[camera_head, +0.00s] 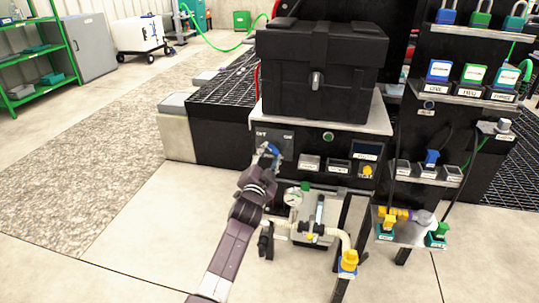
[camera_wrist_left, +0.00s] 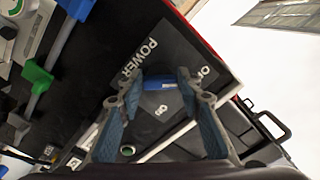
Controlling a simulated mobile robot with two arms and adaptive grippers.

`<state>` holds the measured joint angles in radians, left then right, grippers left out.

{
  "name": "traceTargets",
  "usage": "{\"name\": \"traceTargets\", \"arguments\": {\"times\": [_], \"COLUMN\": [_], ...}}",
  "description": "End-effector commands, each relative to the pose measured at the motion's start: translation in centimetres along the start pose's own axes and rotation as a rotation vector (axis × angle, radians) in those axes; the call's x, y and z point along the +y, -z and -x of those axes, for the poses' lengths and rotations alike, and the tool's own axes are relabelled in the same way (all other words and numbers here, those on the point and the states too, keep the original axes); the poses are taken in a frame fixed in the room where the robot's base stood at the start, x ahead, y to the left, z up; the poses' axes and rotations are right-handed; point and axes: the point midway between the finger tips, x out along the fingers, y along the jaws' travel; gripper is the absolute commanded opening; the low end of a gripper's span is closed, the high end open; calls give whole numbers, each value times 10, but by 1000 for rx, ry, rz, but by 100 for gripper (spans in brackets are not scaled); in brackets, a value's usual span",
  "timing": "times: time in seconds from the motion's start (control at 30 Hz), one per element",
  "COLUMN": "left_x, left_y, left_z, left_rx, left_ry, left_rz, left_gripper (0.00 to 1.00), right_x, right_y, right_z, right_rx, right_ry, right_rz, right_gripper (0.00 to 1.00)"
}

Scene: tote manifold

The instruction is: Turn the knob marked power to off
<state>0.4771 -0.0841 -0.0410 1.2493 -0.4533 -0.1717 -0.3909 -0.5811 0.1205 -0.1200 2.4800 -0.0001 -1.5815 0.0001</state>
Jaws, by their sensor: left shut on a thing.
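The power knob (camera_wrist_left: 160,84) is a blue bar on a dark grey plate (camera_wrist_left: 183,47) marked POWER and ON in the left wrist view. My left gripper (camera_wrist_left: 160,82) has its two blue-padded fingers on either side of the knob, shut on it. In the head view my left gripper (camera_head: 268,150) is at the left end of the black panel front, just under labels that look like OFF and ON. The knob cannot be told apart from the gripper there. My right gripper is not in view.
A black case (camera_head: 330,62) stands on the bench above the panel. A pressure gauge (camera_head: 293,196) and pale pipes with a yellow fitting (camera_head: 348,262) are below. Shelves with padlocks (camera_head: 474,72) stand at the right. The floor at left is open.

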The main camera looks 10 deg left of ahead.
Motion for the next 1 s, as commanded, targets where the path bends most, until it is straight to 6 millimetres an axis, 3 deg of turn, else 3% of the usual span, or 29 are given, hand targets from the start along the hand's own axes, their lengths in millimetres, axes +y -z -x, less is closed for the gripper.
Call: {"name": "traceTargets", "arguments": {"times": [0.47,0.5,0.6,1.0], "left_x": [2,2,2,1], "left_y": [-1,-1,-1,-1], "left_z": [0,0,0,4], "left_rx": [-3,-3,-2,-1], "left_ry": [-3,-3,-2,-1], "left_rz": [16,16,15,12], "left_gripper": [9,37,48,51], "right_x": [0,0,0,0], "right_y": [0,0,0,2], "right_z": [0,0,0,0], "right_rx": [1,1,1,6], "right_ry": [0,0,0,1], "right_rz": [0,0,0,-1], "right_gripper": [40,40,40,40]}}
